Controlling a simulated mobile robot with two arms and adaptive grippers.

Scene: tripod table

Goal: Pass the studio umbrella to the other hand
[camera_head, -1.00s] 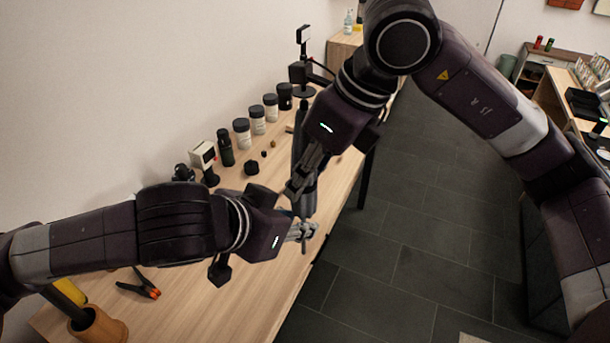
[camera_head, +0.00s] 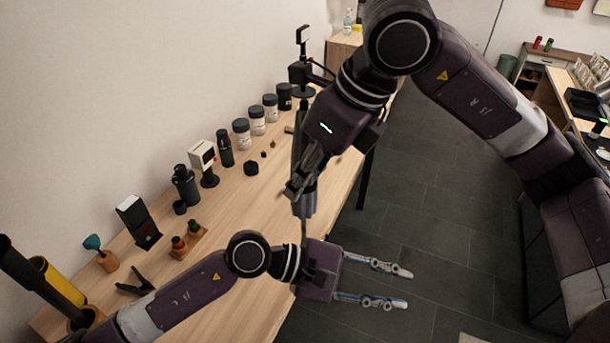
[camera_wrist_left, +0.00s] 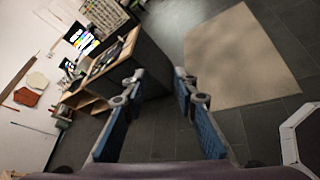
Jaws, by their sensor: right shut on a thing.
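The studio umbrella (camera_head: 308,203) is a slim, dark folded shape, roughly upright, with a thin shaft at its lower end. My right gripper (camera_head: 297,187) is shut on it around the middle. My left gripper (camera_head: 405,288) is open and empty, to the lower right of the umbrella, its fingers pointing right. The left wrist view shows the same spread fingers (camera_wrist_left: 160,88) with nothing between them. The shaft's lower end meets the outline of my left wrist in the head view; I cannot tell whether they touch.
The wooden table (camera_head: 265,205) runs below with several jars (camera_head: 242,133), a black flask (camera_head: 186,185), a small white-faced device (camera_head: 203,155) and a clamp (camera_head: 135,283). Dark tiled floor (camera_head: 420,220) lies open to the right. A beige mat (camera_wrist_left: 240,60) shows in the left wrist view.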

